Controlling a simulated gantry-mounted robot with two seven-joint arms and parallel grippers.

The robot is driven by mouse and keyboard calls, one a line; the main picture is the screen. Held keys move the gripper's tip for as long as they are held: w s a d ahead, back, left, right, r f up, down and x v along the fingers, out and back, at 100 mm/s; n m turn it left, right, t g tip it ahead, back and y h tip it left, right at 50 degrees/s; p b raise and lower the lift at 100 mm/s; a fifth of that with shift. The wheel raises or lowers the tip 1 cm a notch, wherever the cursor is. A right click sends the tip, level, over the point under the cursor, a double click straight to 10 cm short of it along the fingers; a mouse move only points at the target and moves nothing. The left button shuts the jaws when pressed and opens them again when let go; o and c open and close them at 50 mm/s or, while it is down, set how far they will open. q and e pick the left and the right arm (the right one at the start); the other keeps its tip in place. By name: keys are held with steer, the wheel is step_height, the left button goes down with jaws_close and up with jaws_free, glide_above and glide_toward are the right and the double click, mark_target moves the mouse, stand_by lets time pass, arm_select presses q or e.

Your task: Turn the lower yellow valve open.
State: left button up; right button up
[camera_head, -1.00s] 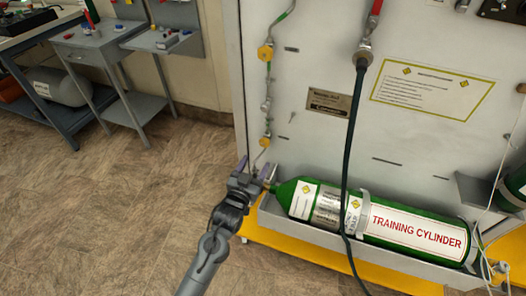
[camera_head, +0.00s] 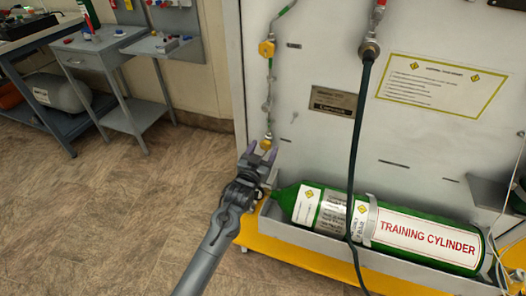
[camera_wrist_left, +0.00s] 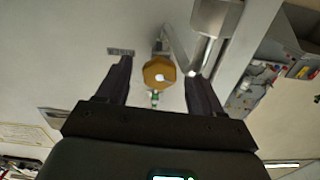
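The lower yellow valve (camera_head: 266,143) is a small yellow knob low on the pipe at the panel's left edge. In the left wrist view the yellow valve (camera_wrist_left: 158,74) shows face-on, between my two dark fingers. My left gripper (camera_head: 262,153) is open, with its fingertips just below and around the valve in the head view. In the left wrist view the gripper (camera_wrist_left: 158,80) has clear gaps on both sides of the knob. I cannot tell how deep the knob sits between the fingers. My right gripper is in neither view.
The upper yellow valve (camera_head: 267,48) is higher on the same pipe. The green training cylinder (camera_head: 400,232) lies in a tray right of my left gripper. A dark hose (camera_head: 358,140) hangs in front of the panel. Open floor (camera_head: 130,210) lies to the left.

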arm_select(q)
steer(key=c, duration=1)
steer(key=shift+r+p, duration=0.15)
steer(key=shift+p, duration=0.25)
steer(key=n+p, duration=0.3)
steer(key=shift+d+r, duration=0.1)
steer(key=shift+n+p, duration=0.45)
steer(key=shift+n, duration=0.15)
steer(key=shift+f, duration=0.25)
steer(key=o, duration=1)
steer(key=shift+o, duration=0.2)
steer(key=shift+s, duration=0.15)
